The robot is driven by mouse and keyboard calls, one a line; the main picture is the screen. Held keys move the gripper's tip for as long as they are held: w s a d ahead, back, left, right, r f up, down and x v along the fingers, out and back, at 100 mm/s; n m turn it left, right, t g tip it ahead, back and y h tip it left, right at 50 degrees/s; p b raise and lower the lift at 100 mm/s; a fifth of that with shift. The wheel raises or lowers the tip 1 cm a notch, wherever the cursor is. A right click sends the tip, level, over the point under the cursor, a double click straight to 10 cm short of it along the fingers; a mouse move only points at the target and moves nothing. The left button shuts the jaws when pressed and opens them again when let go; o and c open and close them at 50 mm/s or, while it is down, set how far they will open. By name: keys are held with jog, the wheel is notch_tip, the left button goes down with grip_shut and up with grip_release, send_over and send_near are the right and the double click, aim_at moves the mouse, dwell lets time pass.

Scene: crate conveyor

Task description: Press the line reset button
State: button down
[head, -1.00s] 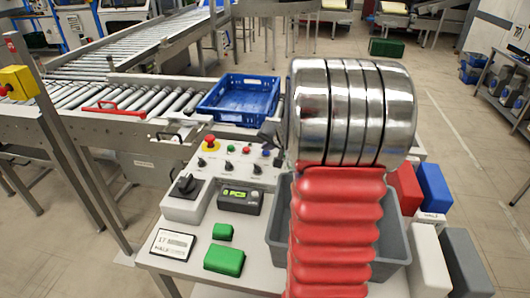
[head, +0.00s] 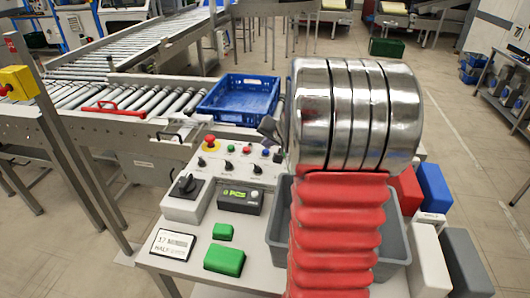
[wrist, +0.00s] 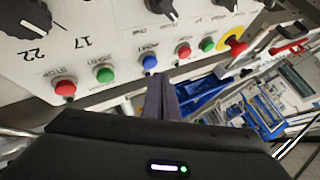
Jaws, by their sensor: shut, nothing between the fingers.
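The control panel (head: 215,165) carries a row of coloured buttons and black knobs. A blue button (wrist: 150,62) sits between a green button (wrist: 104,75) and a red button (wrist: 183,50) in the wrist view. Its label is too small to read surely. A blue button (head: 265,153) also shows in the head view beside my gripper. My gripper (wrist: 161,78) is shut and empty, its fingertips just below the blue button in the wrist view. I cannot tell whether they touch it. In the head view my arm hides part of the panel's right side.
A red-and-yellow emergency stop (head: 209,141) stands at the panel's back left. A blue crate (head: 236,99) is on the roller conveyor (head: 150,100) behind. A grey bin (head: 279,238), a small display box (head: 239,198) and green blocks (head: 224,260) are on the table.

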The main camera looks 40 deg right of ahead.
aim_at(267, 153)
jog(key=shift+r, duration=0.15)
notch_tip(267, 153, up, 5)
jog(key=shift+f, duration=0.1)
dwell(0.7)
dwell(0.7)
jog(key=s+a+r+n+g+y, duration=0.1)
jog(key=s+a+r+n+y, duration=0.15)
jog(key=a, duration=1.05)
jog(key=s+a+r+n+y, duration=0.15)
jog(key=s+a+n, duration=0.25)
jog(key=a, duration=0.9)
jog(key=s+a+n+g, duration=0.1)
jog(key=s+a+n, duration=0.2)
jog(key=s+a, duration=0.2)
jog(key=s+a+f+n+g+h, duration=0.1)
jog(key=s+a+n, duration=0.2)
jog(key=s, duration=0.9)
jog(key=a, duration=0.3)
jog(key=shift+a+f, duration=0.15)
jog(key=shift+f, duration=0.1)
